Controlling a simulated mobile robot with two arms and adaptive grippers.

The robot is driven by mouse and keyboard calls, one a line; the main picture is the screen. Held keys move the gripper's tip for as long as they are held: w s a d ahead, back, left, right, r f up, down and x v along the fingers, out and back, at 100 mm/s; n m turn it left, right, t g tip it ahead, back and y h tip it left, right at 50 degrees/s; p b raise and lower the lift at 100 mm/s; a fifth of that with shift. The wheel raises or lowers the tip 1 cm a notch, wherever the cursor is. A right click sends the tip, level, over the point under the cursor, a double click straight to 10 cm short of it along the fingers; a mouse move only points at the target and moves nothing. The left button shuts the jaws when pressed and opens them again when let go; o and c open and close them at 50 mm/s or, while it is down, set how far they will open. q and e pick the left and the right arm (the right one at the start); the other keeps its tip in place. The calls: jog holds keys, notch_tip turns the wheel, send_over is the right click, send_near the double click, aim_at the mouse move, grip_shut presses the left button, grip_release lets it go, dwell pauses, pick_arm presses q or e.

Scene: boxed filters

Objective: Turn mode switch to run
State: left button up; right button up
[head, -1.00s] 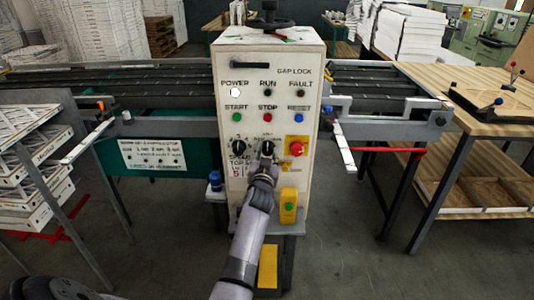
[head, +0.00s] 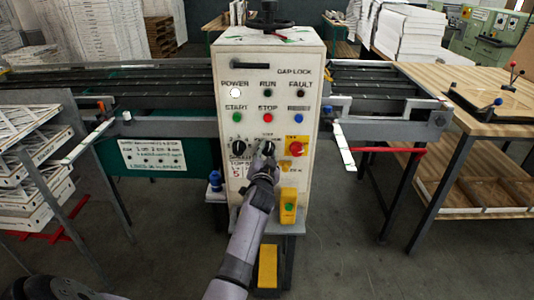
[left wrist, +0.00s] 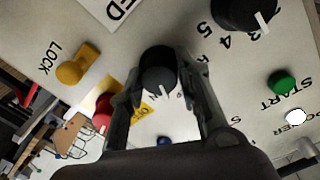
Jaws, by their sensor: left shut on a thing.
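The mode switch is a black round knob (head: 268,146) in the middle of the white control panel (head: 226,205), left of the red emergency button. In the left wrist view the knob (left wrist: 158,70) sits between my two fingers. My left gripper (head: 266,151) reaches up to the panel from below and is shut on the knob (left wrist: 158,88). The gripper covers part of the knob and its lettering, so I cannot read where its pointer stands. My right gripper is not in view.
A black speed dial (head: 238,147) is left of the switch; the red emergency button (head: 296,148) on yellow is close on the right. Start (head: 238,118), stop (head: 268,118) and blue (head: 298,118) buttons are above. The white power lamp (head: 236,93) is lit. A yellow box (head: 288,206) sits lower right.

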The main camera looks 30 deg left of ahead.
pick_arm(q)
jog(key=shift+r+m, duration=0.1)
jog(key=shift+m, duration=2.1)
jog(key=o, duration=1.1)
jog(key=shift+o, duration=0.2)
jog(key=v, duration=1.2)
jog(key=shift+w+d+r, duration=0.1)
jog(key=shift+d, duration=0.05)
